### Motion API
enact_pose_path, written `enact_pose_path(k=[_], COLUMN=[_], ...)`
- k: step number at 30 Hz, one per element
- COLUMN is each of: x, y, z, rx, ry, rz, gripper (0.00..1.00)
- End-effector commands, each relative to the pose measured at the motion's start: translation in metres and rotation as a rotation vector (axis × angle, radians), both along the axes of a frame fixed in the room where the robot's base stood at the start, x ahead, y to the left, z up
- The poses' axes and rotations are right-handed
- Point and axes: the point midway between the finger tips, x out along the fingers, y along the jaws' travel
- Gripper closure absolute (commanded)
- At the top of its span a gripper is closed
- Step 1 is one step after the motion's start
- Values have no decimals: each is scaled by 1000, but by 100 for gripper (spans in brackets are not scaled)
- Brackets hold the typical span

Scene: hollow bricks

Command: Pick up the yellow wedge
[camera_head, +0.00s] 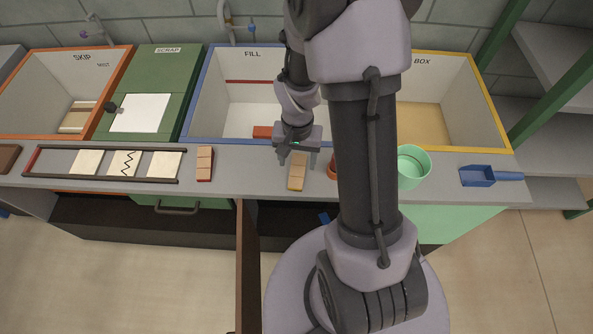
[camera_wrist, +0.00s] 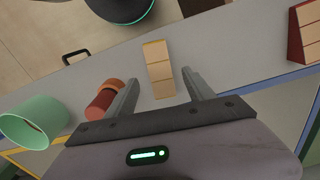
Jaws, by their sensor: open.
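The yellow wedge (camera_head: 298,172) lies on the grey counter in front of the FILL bin. Its top shows tan segments and its edge is yellow. In the wrist view the yellow wedge (camera_wrist: 159,70) lies between and beyond the two fingers, with its long side roughly along them. My gripper (camera_head: 297,160) is open and empty, above the wedge's far end in the head view. In the wrist view my gripper (camera_wrist: 160,76) has one finger on each side of the wedge, with gaps. I cannot tell the exact height.
A red-orange cylinder (camera_wrist: 104,98) lies close outside the left finger. A green cup (camera_head: 413,167) stands to the right, beyond my arm. A red wedge (camera_head: 204,163) is to the left. A blue scoop (camera_head: 477,176) lies far right. The FILL bin's wall (camera_head: 225,141) stands behind.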

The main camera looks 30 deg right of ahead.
Motion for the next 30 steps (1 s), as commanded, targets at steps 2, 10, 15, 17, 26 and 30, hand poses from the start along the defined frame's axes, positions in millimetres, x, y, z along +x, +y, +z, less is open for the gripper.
enact_pose_path(k=[2, 10, 15, 17, 26, 30], x=[0, -2, -2, -2, -2, -2], y=[0, 0, 0, 0, 0, 0], z=[-7, -55, -52, -52, -52, -52], rx=[-1, 1, 0, -1, -1, 0], ry=[-1, 1, -1, -1, -1, -1], rz=[1, 1, 0, 0, 1, 1], gripper=[38, 38, 38, 46, 100, 100])
